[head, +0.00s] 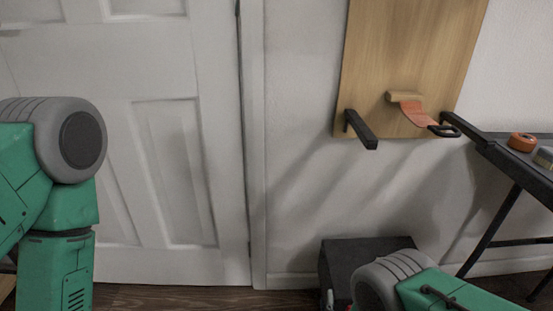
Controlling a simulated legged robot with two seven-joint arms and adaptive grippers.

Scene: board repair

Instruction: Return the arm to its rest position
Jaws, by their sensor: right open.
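My right arm (455,292) comes in at the lower right, with its grey rounded joint (392,272) in front of a dark box. Only a little of my right gripper (336,300) seems to show at the bottom edge, low by the box; it is open, and I see nothing held in it. My left arm (60,205) stands at the left, green with a large grey round joint. Its gripper is outside the picture.
An orange-bladed tool (418,113) is at the board. A black table (510,165) at the right bears an orange roll (522,142). The dark box (335,262) stands low. A white door (165,150) fills the left.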

